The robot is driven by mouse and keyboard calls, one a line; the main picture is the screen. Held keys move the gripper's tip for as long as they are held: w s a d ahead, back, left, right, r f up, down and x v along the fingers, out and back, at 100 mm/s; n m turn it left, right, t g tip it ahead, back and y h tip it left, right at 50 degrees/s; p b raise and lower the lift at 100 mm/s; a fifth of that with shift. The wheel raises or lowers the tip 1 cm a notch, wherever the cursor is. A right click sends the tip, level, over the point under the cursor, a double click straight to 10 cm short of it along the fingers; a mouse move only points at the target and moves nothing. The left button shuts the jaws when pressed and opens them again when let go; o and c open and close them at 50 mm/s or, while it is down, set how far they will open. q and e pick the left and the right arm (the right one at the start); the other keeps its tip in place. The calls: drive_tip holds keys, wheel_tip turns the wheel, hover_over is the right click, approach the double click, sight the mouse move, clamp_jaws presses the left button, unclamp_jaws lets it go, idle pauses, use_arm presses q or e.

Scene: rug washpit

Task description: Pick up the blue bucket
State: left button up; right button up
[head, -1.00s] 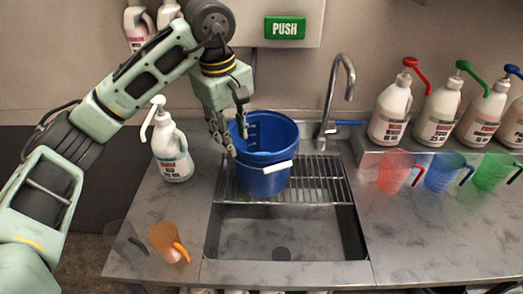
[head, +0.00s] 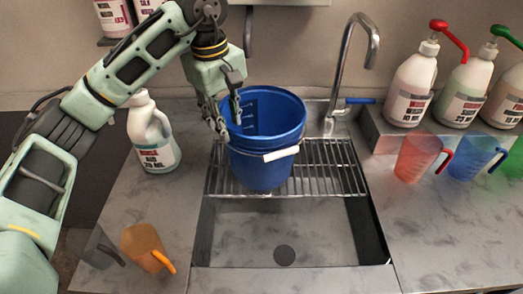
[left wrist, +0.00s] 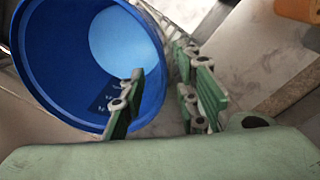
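The blue bucket (head: 262,165) stands upright on the wire rack over the sink, with a white grip on its front. My left gripper (head: 228,126) reaches down at the bucket's left rim, with one finger inside the bucket and the other outside. In the left wrist view the bucket (left wrist: 40,75) shows its open mouth, and the fingers of the left gripper (left wrist: 160,62) are apart with the rim between them. A gap shows beside the wall, so the gripper looks open. My right gripper is in neither view.
A white jug (head: 152,140) stands close left of the bucket. An orange cup (head: 143,246) is at the front left. The tap (head: 345,70) rises behind right. Pump bottles (head: 411,85) and coloured cups, one red (head: 414,158), stand at the right. The right counter front is clear.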

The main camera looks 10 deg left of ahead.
sight(233, 143)
use_arm(q)
drive_tip(key=shift+w+f, duration=0.1)
drive_tip(key=shift+f, duration=0.7)
drive_tip(key=shift+d+f+p, duration=0.1)
drive_tip(key=shift+f+p, duration=0.5)
drive_tip(key=shift+f, duration=0.2)
drive_tip(key=f, duration=0.1)
drive_tip(key=f+p, duration=0.1)
drive_tip(key=f, duration=0.1)
drive_tip(key=f+p, duration=0.1)
drive_tip(key=shift+w+d+f, duration=0.2)
drive_tip(key=shift+d, duration=0.05)
drive_tip(key=shift+f, duration=0.3)
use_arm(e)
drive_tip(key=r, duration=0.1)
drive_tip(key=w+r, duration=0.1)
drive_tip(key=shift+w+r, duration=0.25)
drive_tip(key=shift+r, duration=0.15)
use_arm(q)
drive_tip(key=shift+c, duration=0.5)
clamp_jaws()
drive_tip(key=shift+r, duration=0.1)
